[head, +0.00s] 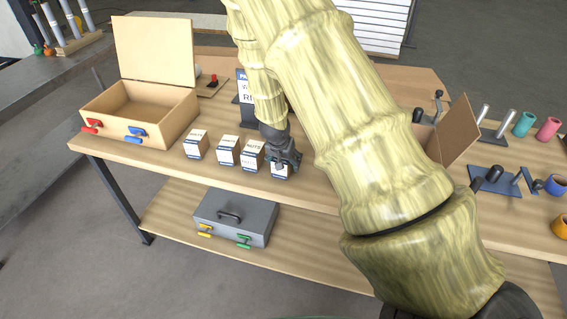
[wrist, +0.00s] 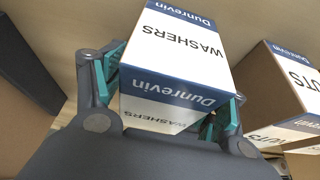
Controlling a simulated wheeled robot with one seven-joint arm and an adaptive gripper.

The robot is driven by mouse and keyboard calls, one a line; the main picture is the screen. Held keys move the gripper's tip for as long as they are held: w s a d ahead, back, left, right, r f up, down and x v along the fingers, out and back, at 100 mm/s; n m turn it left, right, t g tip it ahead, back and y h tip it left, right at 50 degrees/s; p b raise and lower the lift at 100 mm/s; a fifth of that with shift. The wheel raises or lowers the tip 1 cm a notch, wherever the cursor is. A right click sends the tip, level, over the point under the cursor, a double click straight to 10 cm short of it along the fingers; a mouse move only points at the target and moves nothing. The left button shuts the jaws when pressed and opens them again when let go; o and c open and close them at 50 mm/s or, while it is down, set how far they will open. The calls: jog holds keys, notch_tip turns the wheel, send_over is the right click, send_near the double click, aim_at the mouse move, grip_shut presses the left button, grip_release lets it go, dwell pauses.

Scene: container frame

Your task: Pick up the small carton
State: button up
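The small carton is a white box with blue bands, marked "Dunrevin WASHERS" in the wrist view (wrist: 185,45). In the head view it is the rightmost carton (head: 280,172) of a row on the wooden bench, partly hidden by my gripper (head: 287,162). In the wrist view the teal finger pads of my gripper (wrist: 172,95) stand on both sides of the carton, very near its sides. I cannot tell whether both pads press on it, or whether it is clear of the bench top.
Similar cartons (head: 252,155) stand close to the left; a neighbour (wrist: 285,85) fills the wrist view's right side. An open wooden box (head: 150,110) is at the bench's left. A grey toolbox (head: 235,215) sits on the lower shelf. Cups (head: 524,124) and a blue-based fixture (head: 495,181) are right.

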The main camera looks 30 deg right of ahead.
jog(key=c, duration=1)
jog(key=shift+r, duration=0.1)
